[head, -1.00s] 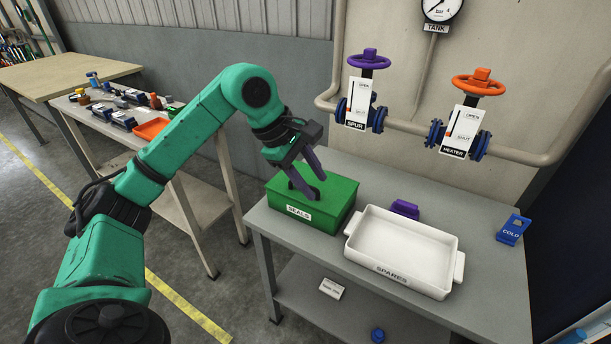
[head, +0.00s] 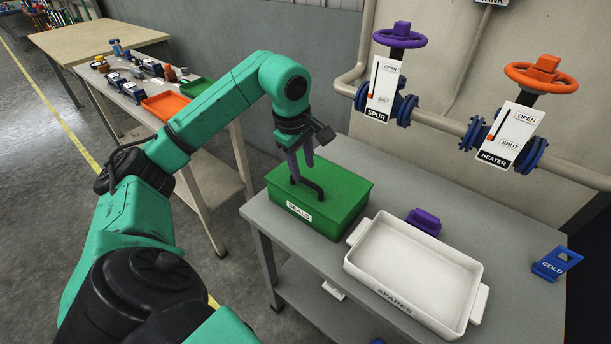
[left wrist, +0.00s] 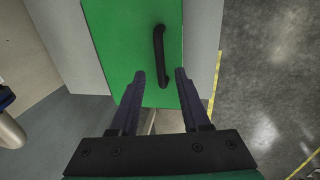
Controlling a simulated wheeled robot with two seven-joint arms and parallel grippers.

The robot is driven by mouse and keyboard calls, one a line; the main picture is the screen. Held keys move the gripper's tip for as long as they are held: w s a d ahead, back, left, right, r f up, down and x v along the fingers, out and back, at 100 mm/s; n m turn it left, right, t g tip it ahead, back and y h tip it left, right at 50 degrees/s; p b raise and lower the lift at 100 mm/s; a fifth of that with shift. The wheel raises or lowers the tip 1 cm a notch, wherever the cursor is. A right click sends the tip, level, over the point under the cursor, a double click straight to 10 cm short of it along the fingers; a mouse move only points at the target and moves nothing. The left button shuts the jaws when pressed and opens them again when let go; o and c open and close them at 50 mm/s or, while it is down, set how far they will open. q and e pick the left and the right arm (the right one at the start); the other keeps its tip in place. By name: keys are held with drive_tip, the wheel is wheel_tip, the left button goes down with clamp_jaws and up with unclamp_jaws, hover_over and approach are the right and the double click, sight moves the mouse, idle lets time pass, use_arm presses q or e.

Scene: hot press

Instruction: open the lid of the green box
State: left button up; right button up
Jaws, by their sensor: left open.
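The green box (head: 340,212), labelled SEALS, stands on the grey table with its lid shut. A black bar handle (head: 312,187) is on top of the lid; it also shows in the left wrist view (left wrist: 159,50). My left gripper (head: 302,168) is over the lid, its purple-grey fingers pointing down at the handle. In the left wrist view the open fingers (left wrist: 160,74) have the handle's near end between their tips in the picture. I cannot tell whether they touch it. My right gripper is not in view.
A white SPARES tray (head: 400,302) stands right of the box, with a purple block (head: 424,221) behind it. A blue COLD tag (head: 556,265) is at the table's right. Purple (head: 398,38) and orange (head: 541,75) valve wheels are on wall pipes behind.

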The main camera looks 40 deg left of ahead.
sight(306, 180)
use_arm(q)
drive_tip(key=f, duration=0.3)
drive_tip(key=shift+w, duration=0.35)
drive_tip(key=shift+f, duration=0.3)
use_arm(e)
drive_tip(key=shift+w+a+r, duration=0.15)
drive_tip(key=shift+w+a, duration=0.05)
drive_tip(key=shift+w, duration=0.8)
use_arm(q)
drive_tip(key=shift+f, duration=0.1)
drive_tip(key=shift+c, duration=0.4)
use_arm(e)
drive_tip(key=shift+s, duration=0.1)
use_arm(q)
clamp_jaws()
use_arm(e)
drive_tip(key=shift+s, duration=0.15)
